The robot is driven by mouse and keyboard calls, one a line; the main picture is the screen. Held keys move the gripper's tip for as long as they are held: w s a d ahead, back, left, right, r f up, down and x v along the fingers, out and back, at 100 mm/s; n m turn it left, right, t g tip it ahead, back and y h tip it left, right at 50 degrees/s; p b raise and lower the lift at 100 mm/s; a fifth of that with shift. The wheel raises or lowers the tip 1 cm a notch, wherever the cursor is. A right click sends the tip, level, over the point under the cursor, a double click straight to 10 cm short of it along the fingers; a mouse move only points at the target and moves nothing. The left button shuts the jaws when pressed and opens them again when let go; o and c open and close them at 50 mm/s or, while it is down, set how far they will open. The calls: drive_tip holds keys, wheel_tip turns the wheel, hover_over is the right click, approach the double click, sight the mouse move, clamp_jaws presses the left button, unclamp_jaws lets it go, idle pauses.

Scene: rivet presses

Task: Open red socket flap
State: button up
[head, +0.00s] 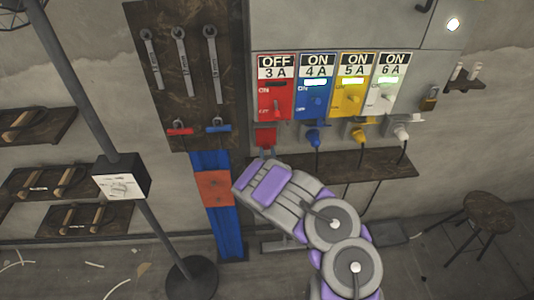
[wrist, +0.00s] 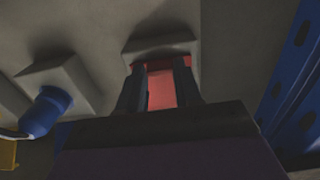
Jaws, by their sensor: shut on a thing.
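The red socket flap (head: 265,136) is on the wall under the red switch box (head: 276,88) marked OFF 3A. My gripper (head: 267,154) reaches up to the flap from below, its fingers mostly hidden by my arm in the head view. In the wrist view the two dark fingers (wrist: 159,88) stand on either side of the red flap (wrist: 161,88) and are shut on it. The flap lies in front of its grey socket housing (wrist: 160,48). I cannot tell how far the flap is tilted.
Blue (head: 315,137), yellow (head: 361,134) and white (head: 402,132) plugs sit in the sockets to the right, with hanging cables. A dark shelf (head: 375,163) runs below them. A blue post (head: 211,225) stands left of my gripper. A stool (head: 487,213) is at right.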

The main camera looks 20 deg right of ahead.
clamp_jaws()
drive_tip(key=shift+r, duration=0.15)
